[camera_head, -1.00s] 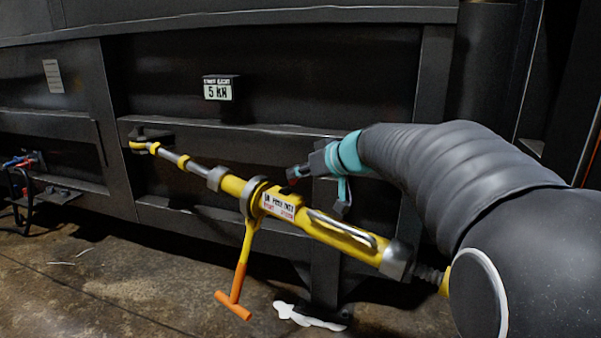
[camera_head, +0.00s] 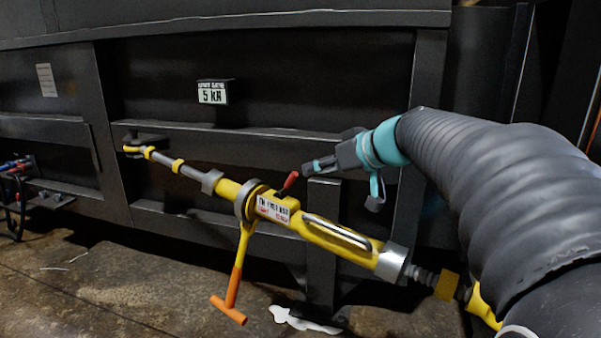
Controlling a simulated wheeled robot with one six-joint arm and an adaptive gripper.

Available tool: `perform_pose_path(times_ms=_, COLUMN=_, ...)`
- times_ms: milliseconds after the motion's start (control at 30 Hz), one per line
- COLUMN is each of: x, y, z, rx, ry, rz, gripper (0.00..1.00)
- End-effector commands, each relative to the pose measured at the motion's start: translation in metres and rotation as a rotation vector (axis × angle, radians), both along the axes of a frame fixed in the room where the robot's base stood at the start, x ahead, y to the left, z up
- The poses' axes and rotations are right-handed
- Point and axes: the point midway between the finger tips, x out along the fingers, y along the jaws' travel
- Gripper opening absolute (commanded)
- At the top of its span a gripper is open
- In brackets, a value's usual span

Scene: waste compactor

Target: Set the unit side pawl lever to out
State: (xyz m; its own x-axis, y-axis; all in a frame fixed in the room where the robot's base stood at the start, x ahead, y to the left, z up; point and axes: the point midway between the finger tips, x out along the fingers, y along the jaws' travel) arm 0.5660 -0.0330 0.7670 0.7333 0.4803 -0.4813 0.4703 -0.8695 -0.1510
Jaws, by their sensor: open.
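The yellow unit (camera_head: 340,239) stretches diagonally in front of a dark steel container, with a grey rod reaching a hook at its upper left. A small red lever (camera_head: 289,181), which looks like the pawl lever, stands on top of its middle housing, tilted up to the right. A white label (camera_head: 273,208) sits just below the lever; its small text is hard to read. My gripper (camera_head: 308,166) is open and empty, pointing left, just above and right of the red lever's tip. I see a small gap between them in the picture; the depth is unclear.
An orange-ended handle (camera_head: 231,297) hangs from the unit's collar. Hoses with red and blue fittings (camera_head: 18,165) are at far left. Open floor lies in front.

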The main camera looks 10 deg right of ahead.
Motion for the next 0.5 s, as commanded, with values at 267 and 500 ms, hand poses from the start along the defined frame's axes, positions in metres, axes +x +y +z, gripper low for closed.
perform_pose_path(times_ms=267, x=-0.020, y=-0.013, z=0.013, rx=0.000, ry=0.001, rz=0.000, gripper=0.41)
perform_pose_path(times_ms=500, x=-0.022, y=-0.014, z=0.014, rx=0.000, ry=0.001, rz=0.001, gripper=0.41)
